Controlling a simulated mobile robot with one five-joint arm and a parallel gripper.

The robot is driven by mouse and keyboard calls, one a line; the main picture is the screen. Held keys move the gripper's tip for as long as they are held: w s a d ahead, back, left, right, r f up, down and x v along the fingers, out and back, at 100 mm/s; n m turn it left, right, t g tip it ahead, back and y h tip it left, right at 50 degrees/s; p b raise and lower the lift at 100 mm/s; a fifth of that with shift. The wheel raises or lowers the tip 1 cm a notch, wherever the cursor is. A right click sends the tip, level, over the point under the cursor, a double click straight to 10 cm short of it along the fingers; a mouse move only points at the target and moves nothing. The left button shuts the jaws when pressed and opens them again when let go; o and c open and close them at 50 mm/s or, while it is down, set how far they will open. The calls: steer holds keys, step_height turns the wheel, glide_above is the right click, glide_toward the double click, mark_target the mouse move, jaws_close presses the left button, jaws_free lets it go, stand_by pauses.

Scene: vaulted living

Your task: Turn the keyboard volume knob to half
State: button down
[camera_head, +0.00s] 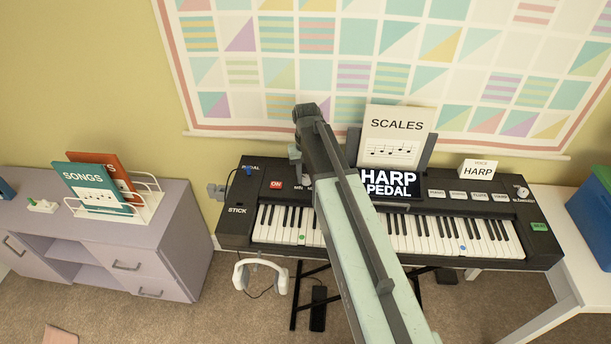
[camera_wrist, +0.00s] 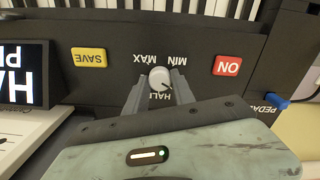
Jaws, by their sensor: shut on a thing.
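The black keyboard (camera_head: 462,251) stands on its stand below the wall hanging. Its volume knob (camera_wrist: 159,76) is a small pale round knob in the middle of the wrist view, with MIN, MAX and HALF printed around it. That view shows the panel upside down. My gripper (camera_wrist: 158,84) has one finger on each side of the knob and is shut on it. HALF is partly covered between the fingers. A small dark mark shows low on the knob, but its exact setting is hard to tell. In the head view, my arm hides the knob.
The red ON button (camera_wrist: 227,66) and yellow SAVE button (camera_wrist: 89,58) lie either side of the knob. The lit HARP PEDAL screen (camera_head: 389,184) and SCALES sheet (camera_head: 396,133) stand close to my arm. A lilac cabinet (camera_head: 172,215) stands at left.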

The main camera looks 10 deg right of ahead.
mark_target(306, 178)
steer(key=m, duration=0.6)
steer(key=shift+w, duration=0.1)
steer(key=m, duration=0.6)
stand_by(0.4)
steer(key=c, duration=1.1)
jaws_free()
steer(key=shift+a, duration=0.1)
steer(key=shift+o, duration=0.2)
step_height(306, 178, up, 8)
steer(key=p, duration=0.8)
steer(key=shift+f, duration=0.1)
